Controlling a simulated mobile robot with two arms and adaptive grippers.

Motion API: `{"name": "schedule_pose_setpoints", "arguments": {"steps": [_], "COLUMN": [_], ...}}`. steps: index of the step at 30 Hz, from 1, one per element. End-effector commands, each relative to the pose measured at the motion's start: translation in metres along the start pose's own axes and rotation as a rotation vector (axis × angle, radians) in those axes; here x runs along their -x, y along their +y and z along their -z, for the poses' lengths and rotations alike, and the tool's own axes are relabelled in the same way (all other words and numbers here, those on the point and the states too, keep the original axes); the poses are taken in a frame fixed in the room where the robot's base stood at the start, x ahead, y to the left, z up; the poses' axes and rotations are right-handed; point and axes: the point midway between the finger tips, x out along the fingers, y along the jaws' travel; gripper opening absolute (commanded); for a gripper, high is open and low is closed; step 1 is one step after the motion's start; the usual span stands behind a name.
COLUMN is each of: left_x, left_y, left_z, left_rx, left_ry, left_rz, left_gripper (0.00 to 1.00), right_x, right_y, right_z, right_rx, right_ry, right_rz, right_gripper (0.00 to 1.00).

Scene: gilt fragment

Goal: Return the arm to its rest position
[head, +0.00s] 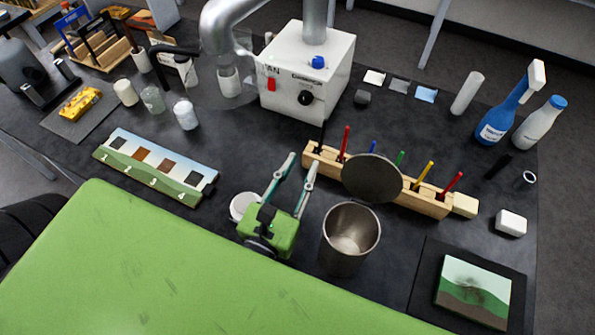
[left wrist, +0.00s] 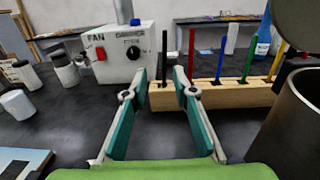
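My left gripper (head: 301,161) reaches out over the dark worktop (head: 235,140), its green body and two teal-and-grey fingers pointing toward the wooden holder. The fingertips are apart with nothing between them. In the left wrist view the gripper (left wrist: 160,76) is also open and empty, with the holder beyond the tips. My right gripper is in neither view.
A metal cup (head: 350,240) stands just right of my left gripper. A dark disc (head: 371,178) partly hides the wooden holder (head: 325,160) of coloured sticks. A white round object (head: 241,204) is beside the gripper. A fan box (head: 305,75) stands behind.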

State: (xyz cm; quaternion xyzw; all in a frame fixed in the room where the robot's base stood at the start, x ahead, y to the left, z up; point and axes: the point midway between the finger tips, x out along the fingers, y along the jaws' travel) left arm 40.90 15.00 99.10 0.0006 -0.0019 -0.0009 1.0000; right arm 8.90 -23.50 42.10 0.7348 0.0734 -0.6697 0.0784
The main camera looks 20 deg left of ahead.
Motion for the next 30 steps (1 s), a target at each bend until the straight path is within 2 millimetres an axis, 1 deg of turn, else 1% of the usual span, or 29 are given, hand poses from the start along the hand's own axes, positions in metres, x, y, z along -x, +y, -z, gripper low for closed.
{"name": "schedule_pose_setpoints", "arguments": {"steps": [3, 6, 23, 26, 30], "left_x": [0.009, 0.011, 0.011, 0.011, 0.011], "left_y": [0.0, 0.0, 0.0, 0.0, 0.0], "left_z": [-0.001, -0.001, -0.003, -0.015, -0.044], "left_rx": [0.0, 0.001, 0.002, 0.002, 0.002], "left_ry": [-0.001, -0.002, -0.002, -0.002, -0.002], "left_rz": [0.001, 0.0, 0.0, -0.001, -0.001], "left_gripper": [0.26, 0.26, 0.26, 0.26, 0.26], "right_x": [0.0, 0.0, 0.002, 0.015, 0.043], "right_y": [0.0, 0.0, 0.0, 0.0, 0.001], "right_z": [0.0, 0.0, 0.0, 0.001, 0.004], "right_rx": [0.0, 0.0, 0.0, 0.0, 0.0], "right_ry": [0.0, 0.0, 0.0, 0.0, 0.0], "right_rz": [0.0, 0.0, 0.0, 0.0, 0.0], "right_gripper": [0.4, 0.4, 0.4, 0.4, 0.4]}}
